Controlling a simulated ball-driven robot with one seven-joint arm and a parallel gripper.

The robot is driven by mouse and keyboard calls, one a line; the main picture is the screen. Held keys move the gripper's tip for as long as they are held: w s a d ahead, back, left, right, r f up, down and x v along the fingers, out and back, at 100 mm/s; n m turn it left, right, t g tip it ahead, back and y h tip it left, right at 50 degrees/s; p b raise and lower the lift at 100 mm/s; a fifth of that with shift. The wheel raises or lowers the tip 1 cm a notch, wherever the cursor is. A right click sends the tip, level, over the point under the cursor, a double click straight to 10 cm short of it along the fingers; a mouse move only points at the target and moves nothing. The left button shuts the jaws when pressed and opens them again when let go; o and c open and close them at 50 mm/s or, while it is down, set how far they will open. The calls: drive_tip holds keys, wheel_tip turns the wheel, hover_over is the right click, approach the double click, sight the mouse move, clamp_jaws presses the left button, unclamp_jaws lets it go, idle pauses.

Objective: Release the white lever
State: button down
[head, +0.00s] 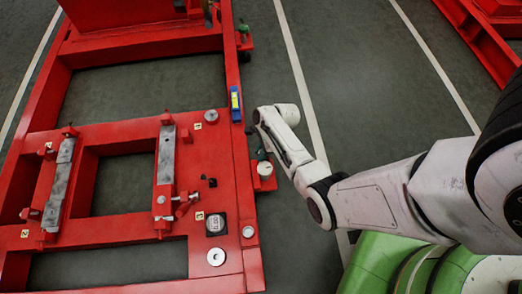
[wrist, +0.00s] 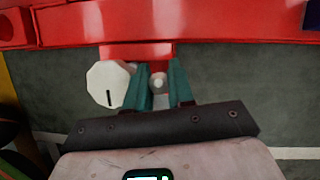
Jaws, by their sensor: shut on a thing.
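My gripper (wrist: 163,90) shows in the wrist view as two teal fingers at the side of the red frame. A small white round-ended piece, which looks like the white lever (wrist: 158,82), sits between the fingers, and they are shut on it. The lever's lower part is hidden by the fingers. In the head view my gripper (head: 261,154) is small at the frame's right edge, mostly covered by my arm, and the lever cannot be made out there.
A white octagonal knob with a black slot (wrist: 108,83) sits close left of the fingers; it also shows in the head view (head: 265,169). The red frame (head: 228,160) carries a blue level (head: 236,105) and two grey bars. Grey floor is clear to the right.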

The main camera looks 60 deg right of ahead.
drive_tip(key=shift+s+d+r, duration=0.1)
idle(0.3)
drive_tip(key=shift+s+d+t+y+p, duration=0.15)
drive_tip(key=shift+s+t+y+p, duration=0.15)
drive_tip(key=shift+t+y, duration=0.15)
drive_tip(key=shift+s+d+t+y, duration=0.2)
drive_tip(key=shift+d+t+y, duration=0.1)
drive_tip(key=shift+t+y, duration=0.2)
drive_tip(key=shift+s+d+t+y+b, duration=0.35)
drive_tip(key=shift+s+t+y+b, duration=0.15)
drive_tip(key=shift+t+y+b, duration=0.35)
drive_tip(key=shift+s+d+t+y+b, duration=0.35)
drive_tip(key=shift+s+t+y+b, duration=0.2)
drive_tip(key=shift+t+b, duration=0.4)
drive_tip(key=c, duration=1.3)
unclamp_jaws()
drive_tip(key=shift+o, duration=0.2)
